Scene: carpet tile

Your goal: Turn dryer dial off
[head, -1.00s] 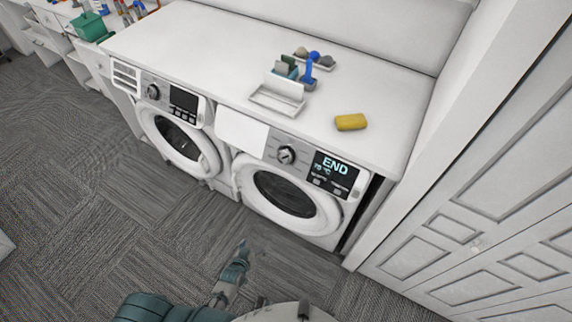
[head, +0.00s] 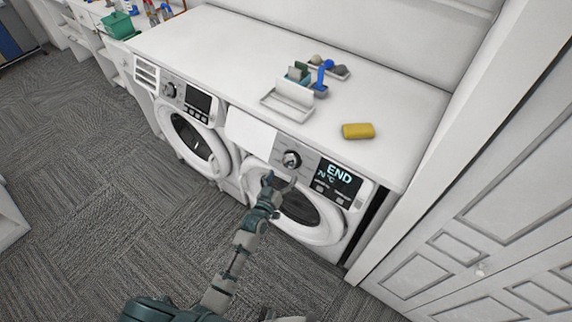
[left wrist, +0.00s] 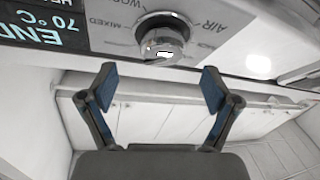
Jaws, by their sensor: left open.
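The dryer (head: 312,240) is the right machine, with a lit display (head: 338,180) reading END and a temperature. Its round dial (head: 291,159) sits left of the display. In the left wrist view the silver dial (left wrist: 164,42) shows large at the top, with printed labels such as MIXED and AIR around it. My left gripper (head: 279,181) is open and empty, just below the dial in the head view. In the left wrist view its two fingers (left wrist: 158,88) are spread apart below the dial and not touching it. My right gripper is not visible.
A second machine (head: 190,140) stands to the left with its own dial (head: 170,90). The white counter above holds a yellow sponge (head: 358,131), a white tray (head: 287,104) and small brushes. White panelled doors (head: 480,255) stand at the right. Carpet floor lies open in front.

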